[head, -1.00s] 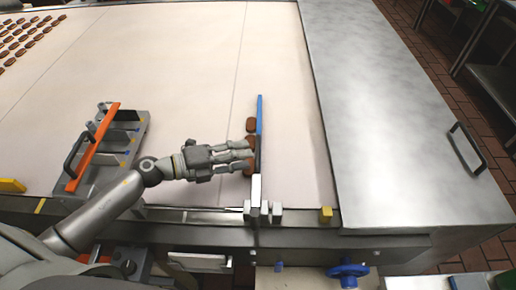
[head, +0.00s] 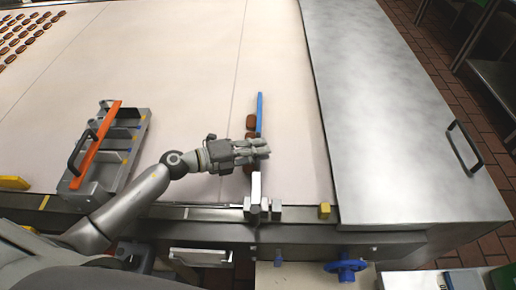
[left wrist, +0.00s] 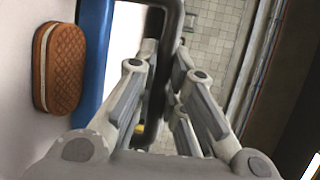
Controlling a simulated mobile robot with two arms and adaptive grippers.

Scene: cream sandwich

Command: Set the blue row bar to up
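The blue row bar (head: 260,108) is a narrow bar near the right side of the pale belt. My left gripper (head: 265,147) covers its nearer part in the head view. In the left wrist view the bar's blue edge (left wrist: 93,50) runs left of my fingers, and its black handle (left wrist: 167,55) passes between them. My left gripper (left wrist: 166,52) has its fingertips drawn in against both sides of this handle. The bar's exact height above the belt is hard to tell. My right gripper is not in view.
Brown sandwich biscuits (head: 251,121) lie just left of the bar; one shows close in the wrist view (left wrist: 62,70). An orange bar (head: 95,146) on a metal rack stands left. A yellow block (head: 325,211) and blue knob (head: 347,267) are at the front. A steel cover (head: 395,110) is right.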

